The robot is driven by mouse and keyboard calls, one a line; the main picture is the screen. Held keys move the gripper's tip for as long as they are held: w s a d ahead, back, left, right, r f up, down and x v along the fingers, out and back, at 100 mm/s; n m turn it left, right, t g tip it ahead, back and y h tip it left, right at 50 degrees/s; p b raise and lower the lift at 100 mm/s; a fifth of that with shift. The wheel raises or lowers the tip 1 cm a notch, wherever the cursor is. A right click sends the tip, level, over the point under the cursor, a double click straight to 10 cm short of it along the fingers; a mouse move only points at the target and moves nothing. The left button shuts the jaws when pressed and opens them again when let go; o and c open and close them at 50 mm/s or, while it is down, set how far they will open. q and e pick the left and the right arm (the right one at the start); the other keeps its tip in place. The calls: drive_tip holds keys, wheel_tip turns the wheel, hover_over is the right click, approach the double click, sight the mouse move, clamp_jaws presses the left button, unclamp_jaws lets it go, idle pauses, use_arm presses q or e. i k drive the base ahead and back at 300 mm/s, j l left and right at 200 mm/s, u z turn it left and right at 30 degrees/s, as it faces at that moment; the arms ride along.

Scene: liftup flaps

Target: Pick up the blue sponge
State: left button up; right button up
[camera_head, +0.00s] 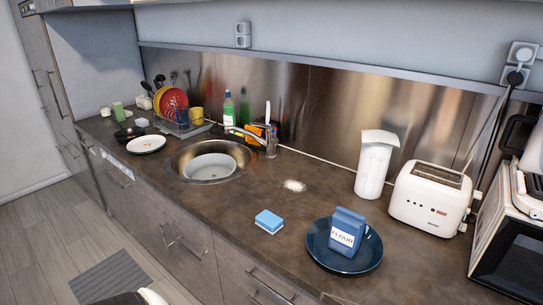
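The blue sponge (268,221) lies flat on the dark brown countertop (225,209), near its front edge. It is a small block with a light blue top and a paler side. Nothing covers it and it stands apart from other things. Neither of my grippers shows in the head view.
Right of the sponge, a blue plate (368,263) holds a blue flour bag (345,232). Behind are a paper towel roll (374,168), a toaster (430,199) and a sink (186,163) with a faucet (268,143). The counter around the sponge is clear.

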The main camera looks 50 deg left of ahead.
sight(267, 221)
drive_tip(key=u, duration=1.55)
